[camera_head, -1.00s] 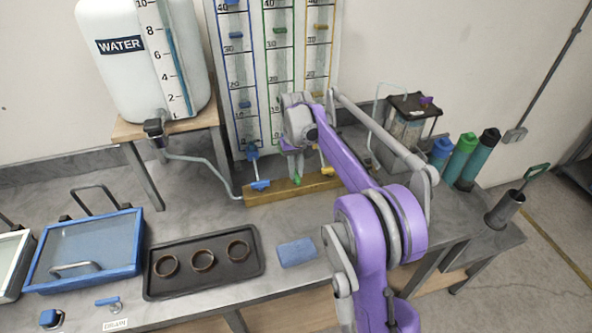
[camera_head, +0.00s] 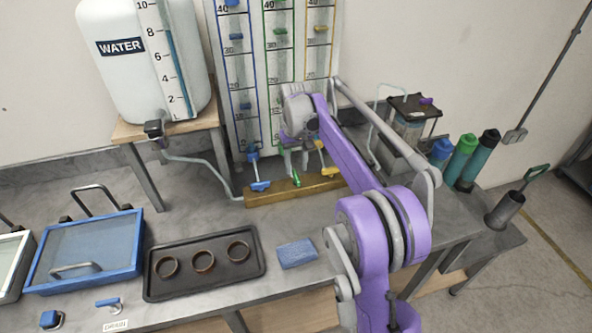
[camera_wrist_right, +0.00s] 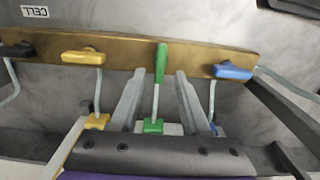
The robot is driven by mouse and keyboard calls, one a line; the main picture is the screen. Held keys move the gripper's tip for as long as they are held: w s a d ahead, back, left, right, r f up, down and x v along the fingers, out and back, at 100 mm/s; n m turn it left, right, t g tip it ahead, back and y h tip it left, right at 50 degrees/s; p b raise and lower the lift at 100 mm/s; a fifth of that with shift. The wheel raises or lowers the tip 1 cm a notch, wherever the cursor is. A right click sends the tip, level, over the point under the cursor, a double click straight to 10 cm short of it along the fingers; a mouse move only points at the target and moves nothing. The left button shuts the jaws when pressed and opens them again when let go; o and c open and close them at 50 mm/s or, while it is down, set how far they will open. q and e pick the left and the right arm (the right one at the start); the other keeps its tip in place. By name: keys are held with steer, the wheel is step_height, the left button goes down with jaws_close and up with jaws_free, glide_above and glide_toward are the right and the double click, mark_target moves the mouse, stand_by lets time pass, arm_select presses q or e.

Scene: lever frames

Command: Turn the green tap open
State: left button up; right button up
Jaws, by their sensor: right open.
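The green tap (camera_head: 296,179) is on the wooden rail (camera_head: 325,184), between a blue tap (camera_head: 260,185) and a yellow tap (camera_head: 330,171). In the right wrist view the green tap's handle (camera_wrist_right: 161,62) points across the rail, in line with its pipe, while the blue handle (camera_wrist_right: 233,72) and yellow handle (camera_wrist_right: 82,57) lie along the rail. My right gripper (camera_wrist_right: 160,85) is open, one finger on each side of the green tap's pipe, with gaps visible. In the head view my right gripper (camera_head: 295,160) is just behind the green handle. My left gripper is out of view.
A gauge board (camera_head: 278,60) stands behind the rail. A water tank (camera_head: 130,55) is at the left on a stand. A black tray (camera_head: 160,288) with three rings and a blue sponge (camera_head: 297,253) lie in front. Bottles (camera_head: 462,158) stand at the right.

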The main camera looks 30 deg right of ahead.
mark_target(296, 174)
step_height(296, 174, up, 8)
steer(key=shift+p, duration=0.35)
